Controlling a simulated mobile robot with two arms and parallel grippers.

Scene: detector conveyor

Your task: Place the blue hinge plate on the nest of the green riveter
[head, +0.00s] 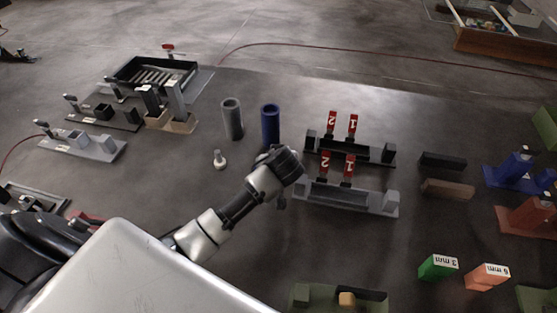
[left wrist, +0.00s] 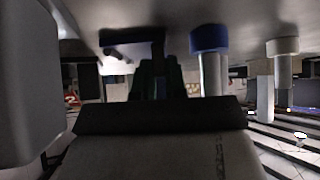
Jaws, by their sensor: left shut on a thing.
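My left gripper (head: 284,165) reaches in from the lower left and is over the grey floor, left of the fixtures with red number tags. It is shut on a small dark piece, mostly hidden by the gripper in the head view. In the left wrist view a dark bluish flat piece (left wrist: 130,40) shows past the jaws; it looks like the blue hinge plate, though its outline is dim. I cannot tell for sure which thing is the green riveter; an olive-green unit (head: 545,130) is cut off at the right edge. My right gripper is not in view.
A blue cylinder (head: 270,125) and a grey cylinder (head: 232,118) stand behind the gripper. Black (head: 350,150) and grey (head: 345,196) tagged fixtures are to its right. Blue (head: 520,172) and orange-red (head: 528,215) units stand farther right. Green (head: 438,266) and orange (head: 487,277) blocks are lower right.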

